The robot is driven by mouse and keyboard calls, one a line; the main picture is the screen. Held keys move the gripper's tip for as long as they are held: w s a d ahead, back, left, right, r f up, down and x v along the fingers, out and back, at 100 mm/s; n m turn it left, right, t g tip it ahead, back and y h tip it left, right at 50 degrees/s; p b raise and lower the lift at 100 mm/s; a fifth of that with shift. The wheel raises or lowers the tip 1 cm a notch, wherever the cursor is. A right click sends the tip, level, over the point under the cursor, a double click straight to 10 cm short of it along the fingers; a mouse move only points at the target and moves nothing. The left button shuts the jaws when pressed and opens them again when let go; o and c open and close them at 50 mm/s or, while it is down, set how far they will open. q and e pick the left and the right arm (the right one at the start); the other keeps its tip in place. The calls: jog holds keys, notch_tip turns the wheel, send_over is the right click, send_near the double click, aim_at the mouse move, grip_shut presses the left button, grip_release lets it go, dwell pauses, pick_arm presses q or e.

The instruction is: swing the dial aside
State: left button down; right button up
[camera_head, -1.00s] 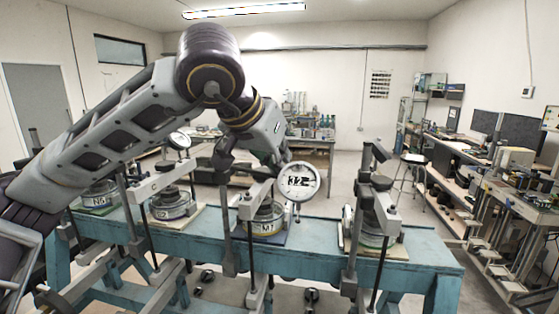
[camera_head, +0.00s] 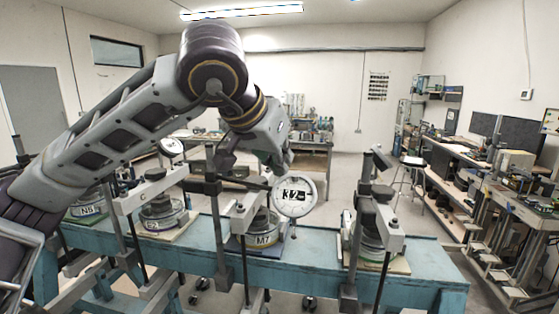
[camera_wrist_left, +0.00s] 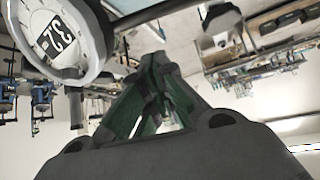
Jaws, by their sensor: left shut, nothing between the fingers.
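A round white dial (camera_head: 294,195) with black marks on its face hangs on a thin arm at the right of the lever frame labelled M7 (camera_head: 247,211). My left gripper (camera_head: 283,166) is shut and empty, just above and behind the dial in the head view. Its green fingers show in the left wrist view (camera_wrist_left: 160,95), apart from the dial there. Whether the gripper touches the dial's arm I cannot tell. My right gripper is not in view.
More lever frames with weights stand on the blue bench (camera_head: 310,250), one to the right (camera_head: 376,215) and others to the left. Another dial (camera_head: 171,146) is at the left. A gap of bare bench lies right of the M7 frame. Cluttered worktops (camera_head: 470,150) line the right wall.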

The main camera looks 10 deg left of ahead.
pick_arm(q)
jog(key=b+v, duration=0.1)
jog(key=v, duration=0.8)
jog(key=shift+r, duration=0.35)
dwell(0.4)
jog(key=shift+r, duration=0.1)
notch_tip(320, 180, up, 9)
jog(key=p, duration=0.9)
jog(key=shift+r+p, duration=0.45)
jog(key=shift+p, duration=0.05)
